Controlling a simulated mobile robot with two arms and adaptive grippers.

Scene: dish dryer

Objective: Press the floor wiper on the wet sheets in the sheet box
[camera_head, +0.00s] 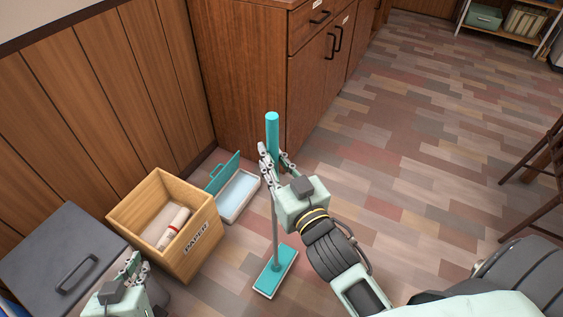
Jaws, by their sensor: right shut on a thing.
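The floor wiper has a teal handle (272,139), a thin grey pole and a flat teal head (275,271) with a pale edge. My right gripper (271,166) is shut on the handle and holds the wiper roughly upright, its head at or near the floor. The sheet box (243,207) is a white tray with a raised teal lid (223,172), left of the pole. Pale blue wet sheets (236,194) lie inside it. The wiper head is nearer to me than the box and apart from it. My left gripper (133,265) is at the lower left, beside the wooden box; its opening is unclear.
A wooden box labelled PAPER (197,236) with a white roll (174,228) inside stands left of the sheet box. A grey lidded bin (50,250) is beside it. A brown cabinet (250,70) stands behind. The floor (400,140) to the right is clear up to a dark chair (535,170).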

